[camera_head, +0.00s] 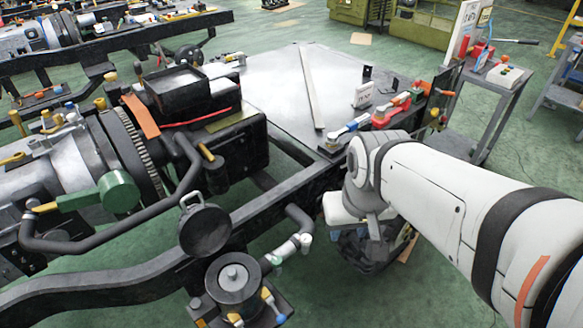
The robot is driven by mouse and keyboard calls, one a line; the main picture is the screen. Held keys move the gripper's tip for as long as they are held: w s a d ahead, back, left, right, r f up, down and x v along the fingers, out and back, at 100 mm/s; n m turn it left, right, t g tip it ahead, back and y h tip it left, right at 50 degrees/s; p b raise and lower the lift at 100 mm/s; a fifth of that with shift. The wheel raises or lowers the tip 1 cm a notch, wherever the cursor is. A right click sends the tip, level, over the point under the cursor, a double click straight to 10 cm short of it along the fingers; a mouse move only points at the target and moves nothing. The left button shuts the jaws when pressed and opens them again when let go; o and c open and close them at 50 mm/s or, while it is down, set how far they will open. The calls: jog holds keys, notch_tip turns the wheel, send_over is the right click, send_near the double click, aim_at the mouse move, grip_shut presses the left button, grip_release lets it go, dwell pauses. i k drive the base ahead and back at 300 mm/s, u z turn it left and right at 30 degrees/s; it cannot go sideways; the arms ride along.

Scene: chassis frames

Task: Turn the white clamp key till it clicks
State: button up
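I cannot single out the white clamp key with certainty. A small pale fitting (290,246) with a whitish end sits on the black chassis frame (110,279) at lower centre; it may be the key or part of its clamp. My white arm reaches in from the right, and its wrist bends down beside the frame rail. The dark shape (368,250) below the wrist may be my gripper. Its fingers cannot be made out, nor whether they touch anything.
A large engine with a green cylinder (118,191) fills the left. A round black-capped part (235,278) stands in front. A grey trolley (487,105) stands back right.

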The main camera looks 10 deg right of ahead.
aim_at(305, 239)
jog(key=z, duration=0.05)
jog(key=k, duration=0.45)
jog(key=u, duration=0.15)
jog(key=i, duration=0.5)
jog(key=u, duration=0.65)
jog(key=k, duration=1.05)
jog(key=z, duration=0.7)
jog(key=i, duration=1)
jog(key=z, duration=0.05)
